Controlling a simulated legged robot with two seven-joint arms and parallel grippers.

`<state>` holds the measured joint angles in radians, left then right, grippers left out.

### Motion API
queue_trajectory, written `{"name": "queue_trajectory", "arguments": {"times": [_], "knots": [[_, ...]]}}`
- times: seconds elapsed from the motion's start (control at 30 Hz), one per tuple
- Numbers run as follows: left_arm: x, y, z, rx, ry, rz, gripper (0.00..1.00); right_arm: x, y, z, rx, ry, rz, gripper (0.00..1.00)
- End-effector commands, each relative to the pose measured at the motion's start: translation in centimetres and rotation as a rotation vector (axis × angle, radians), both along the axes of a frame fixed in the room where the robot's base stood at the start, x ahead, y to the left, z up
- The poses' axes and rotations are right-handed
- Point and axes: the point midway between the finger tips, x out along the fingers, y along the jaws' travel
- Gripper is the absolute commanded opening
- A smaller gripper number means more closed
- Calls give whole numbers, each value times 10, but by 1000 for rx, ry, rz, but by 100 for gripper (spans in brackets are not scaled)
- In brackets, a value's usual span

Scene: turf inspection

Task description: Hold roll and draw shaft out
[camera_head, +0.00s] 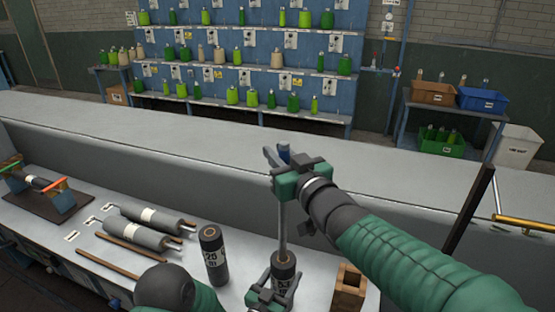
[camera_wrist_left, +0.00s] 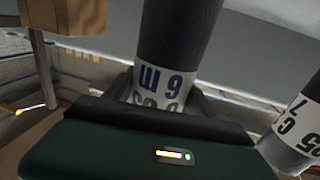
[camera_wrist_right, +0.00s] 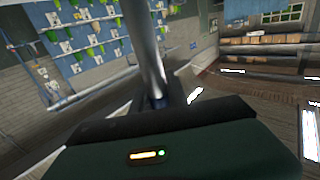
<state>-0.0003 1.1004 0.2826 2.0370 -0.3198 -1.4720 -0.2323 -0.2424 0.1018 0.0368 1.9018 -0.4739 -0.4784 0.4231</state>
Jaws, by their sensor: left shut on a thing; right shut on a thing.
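A dark roll (camera_head: 284,258) with a white label stands upright at the bottom centre of the head view. My left gripper (camera_head: 272,287) is shut around it, and the left wrist view shows its label (camera_wrist_left: 158,88) between the jaws. A grey metal shaft (camera_head: 283,222) rises upright from the top of the roll. My right gripper (camera_head: 290,178) is shut on the shaft near its blue upper end (camera_head: 284,150), well above the roll. The shaft also shows in the right wrist view (camera_wrist_right: 143,45). How much shaft is inside the roll is hidden.
A second dark labelled roll (camera_head: 213,256) stands just left of the held one. A wooden block (camera_head: 348,291) with a square hole stands to the right. Two grey rollers (camera_head: 138,235) and brown rods (camera_head: 107,264) lie left. A raised grey ledge (camera_head: 180,165) runs behind.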

Motion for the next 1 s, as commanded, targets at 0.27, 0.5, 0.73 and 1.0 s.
{"name": "queue_trajectory", "arguments": {"times": [0.27,0.5,0.73,1.0], "knots": [[0,0,0,0,1,1,0,0,0,14,1,-3,-1,0],[0,0,0,0,0,0,76,0,0,15,1,-5,-1,0],[0,0,0,0,0,0,90,0,0,14,1,-4,-1,0],[-8,4,0,1,2,0,90,0,0,14,1,-4,-1,0]]}}
